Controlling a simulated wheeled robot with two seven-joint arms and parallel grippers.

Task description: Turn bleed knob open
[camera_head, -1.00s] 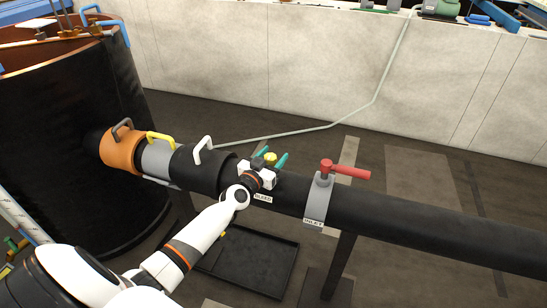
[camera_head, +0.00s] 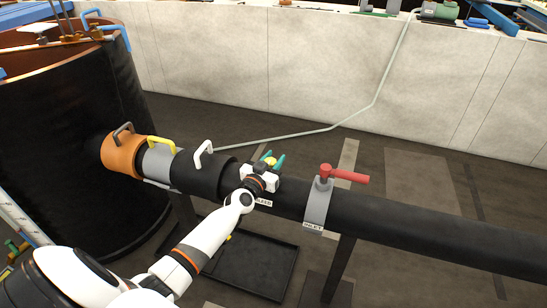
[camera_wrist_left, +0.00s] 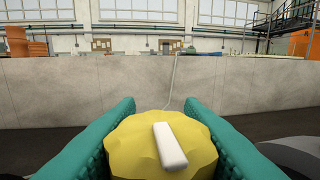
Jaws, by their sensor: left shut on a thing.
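The yellow bleed knob (camera_head: 269,162) sits on top of the black horizontal pipe, behind the partly covered BLEED label (camera_head: 264,203). In the left wrist view the knob (camera_wrist_left: 135,150) has a scalloped edge and a white pointer bar (camera_wrist_left: 170,145), tilted slightly from upright in the picture. My left gripper (camera_head: 273,160) is shut on the knob, with one teal finger on each side; both fingers also show in the left wrist view (camera_wrist_left: 166,135). The lower part of the knob is hidden. My right gripper is in neither view.
A red-handled inlet valve (camera_head: 345,174) stands on the pipe (camera_head: 430,225) to the right. White (camera_head: 204,149), yellow and dark handles rise from the pipe to the left, near the black tank (camera_head: 70,150). A black tray (camera_head: 255,265) lies below.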

